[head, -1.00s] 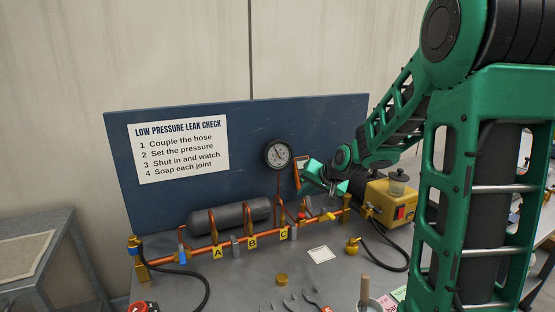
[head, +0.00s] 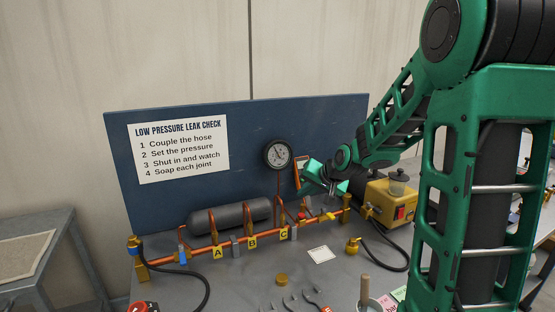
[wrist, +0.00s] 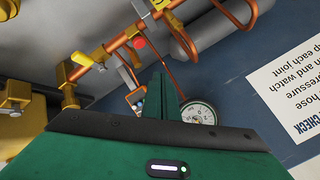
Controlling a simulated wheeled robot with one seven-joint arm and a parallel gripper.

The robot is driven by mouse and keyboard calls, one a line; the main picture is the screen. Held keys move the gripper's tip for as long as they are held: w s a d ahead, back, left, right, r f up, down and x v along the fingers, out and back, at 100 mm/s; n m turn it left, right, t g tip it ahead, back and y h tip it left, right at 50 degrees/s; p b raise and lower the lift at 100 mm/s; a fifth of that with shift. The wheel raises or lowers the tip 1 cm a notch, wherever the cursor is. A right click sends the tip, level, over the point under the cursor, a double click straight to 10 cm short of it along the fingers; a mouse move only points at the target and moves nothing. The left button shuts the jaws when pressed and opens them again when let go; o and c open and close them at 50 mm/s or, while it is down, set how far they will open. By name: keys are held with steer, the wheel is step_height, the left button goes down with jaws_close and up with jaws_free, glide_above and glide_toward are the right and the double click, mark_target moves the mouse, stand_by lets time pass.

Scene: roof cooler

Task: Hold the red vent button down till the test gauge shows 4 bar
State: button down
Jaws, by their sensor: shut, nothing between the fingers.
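The red vent button (head: 302,215) sits on the copper pipe rig right of label C. It also shows in the wrist view (wrist: 139,43), clear of my fingers. My gripper (head: 303,191) is shut and empty, a little above the button and apart from it. In the wrist view its closed fingers (wrist: 162,78) point toward the pipework. The round test gauge (head: 278,154) stands on a pipe before the blue board, left of my gripper. It shows partly beyond the green gripper body in the wrist view (wrist: 198,113). Its needle is too small to read.
A yellow pump unit (head: 391,203) stands right of the rig, close to my arm. A yellow-handled valve (head: 328,217) lies near the button. A grey cylinder (head: 230,216) is behind the pipes.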

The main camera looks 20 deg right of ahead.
steer(key=shift+s, duration=0.1)
steer(key=s+n+g, duration=0.1)
steer(key=s+g, duration=0.8)
steer(key=s, duration=2.9)
steer(key=shift+a+f+n+h, duration=0.2)
steer(key=shift+f+n+h, duration=0.1)
steer(key=shift+f, duration=0.1)
